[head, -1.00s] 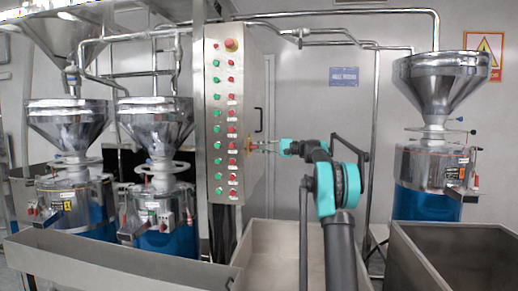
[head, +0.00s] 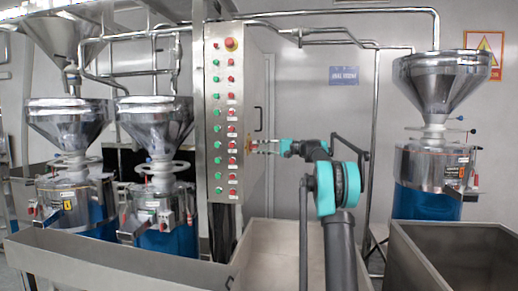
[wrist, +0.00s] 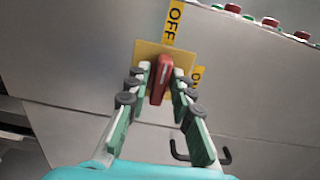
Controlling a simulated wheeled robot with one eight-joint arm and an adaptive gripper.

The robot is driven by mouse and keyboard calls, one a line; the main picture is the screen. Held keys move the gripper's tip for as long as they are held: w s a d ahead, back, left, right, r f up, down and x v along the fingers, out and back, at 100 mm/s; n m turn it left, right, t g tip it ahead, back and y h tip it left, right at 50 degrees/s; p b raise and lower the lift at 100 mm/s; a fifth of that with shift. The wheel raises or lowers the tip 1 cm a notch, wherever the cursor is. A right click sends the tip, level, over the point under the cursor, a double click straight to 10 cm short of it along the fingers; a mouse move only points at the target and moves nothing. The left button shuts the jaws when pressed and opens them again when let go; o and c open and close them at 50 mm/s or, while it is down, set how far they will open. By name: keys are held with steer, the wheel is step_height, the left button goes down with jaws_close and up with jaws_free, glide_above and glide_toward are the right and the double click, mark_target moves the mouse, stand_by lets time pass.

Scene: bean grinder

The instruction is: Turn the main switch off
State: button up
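The main switch is a red handle (wrist: 160,80) on a yellow plate (wrist: 147,51), seen in the wrist view. A yellow OFF label (wrist: 173,24) is above it and an ON label (wrist: 196,74) is to its right. The handle's long side runs roughly toward OFF, slightly tilted. My gripper (wrist: 161,76) has one finger on each side of the handle, with narrow gaps showing, so it looks open. In the head view my gripper (head: 258,147) reaches the right side of the control cabinet (head: 246,85), where the switch is small and partly hidden.
The cabinet front has columns of green and red buttons and a red stop button (head: 231,44). A dark bent handle (wrist: 201,155) sticks out near the right finger. Grinders stand left and right (head: 434,165). Metal bins (head: 459,240) line the front.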

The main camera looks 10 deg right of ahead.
steer(key=shift+o, duration=0.7)
steer(key=v, duration=1.2)
steer(key=shift+r, duration=0.1)
